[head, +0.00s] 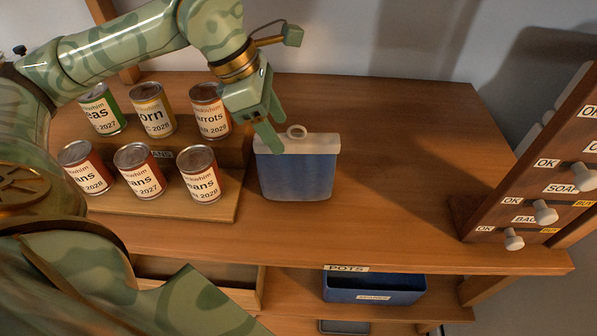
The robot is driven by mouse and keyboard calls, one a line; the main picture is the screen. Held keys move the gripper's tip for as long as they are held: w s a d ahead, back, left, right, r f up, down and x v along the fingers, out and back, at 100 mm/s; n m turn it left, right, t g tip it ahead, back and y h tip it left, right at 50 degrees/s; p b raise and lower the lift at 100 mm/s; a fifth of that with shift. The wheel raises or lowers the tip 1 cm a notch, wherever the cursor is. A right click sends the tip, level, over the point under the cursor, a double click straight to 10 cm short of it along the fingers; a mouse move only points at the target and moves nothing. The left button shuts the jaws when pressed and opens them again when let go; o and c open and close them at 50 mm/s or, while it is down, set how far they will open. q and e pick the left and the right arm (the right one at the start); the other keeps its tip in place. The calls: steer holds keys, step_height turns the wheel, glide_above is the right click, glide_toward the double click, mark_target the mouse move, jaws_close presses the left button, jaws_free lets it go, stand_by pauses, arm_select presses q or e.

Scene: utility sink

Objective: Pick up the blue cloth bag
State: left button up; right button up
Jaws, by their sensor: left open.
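The blue cloth bag (298,178) stands upright on the wooden bench top, with a pale top band and a small ring on top. My left gripper (268,132) is at the bag's upper left corner, with its fingers pointing down. One finger overlaps the pale band in the picture; I cannot tell whether it touches. The left gripper is open, and nothing shows between its fingers. My right gripper is not in view.
Several labelled cans (202,173) stand on a stepped wooden rack left of the bag. A board with pegs and labels (530,205) stands at the right. The bench top (410,150) between is clear. A blue bin (374,288) sits on the shelf below.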

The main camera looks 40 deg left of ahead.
mark_target(287, 139)
arm_select(q)
steer(key=x, duration=0.3)
steer(key=d+b+x, duration=0.1)
steer(key=x, duration=0.2)
steer(key=shift+f, duration=0.1)
jaws_close()
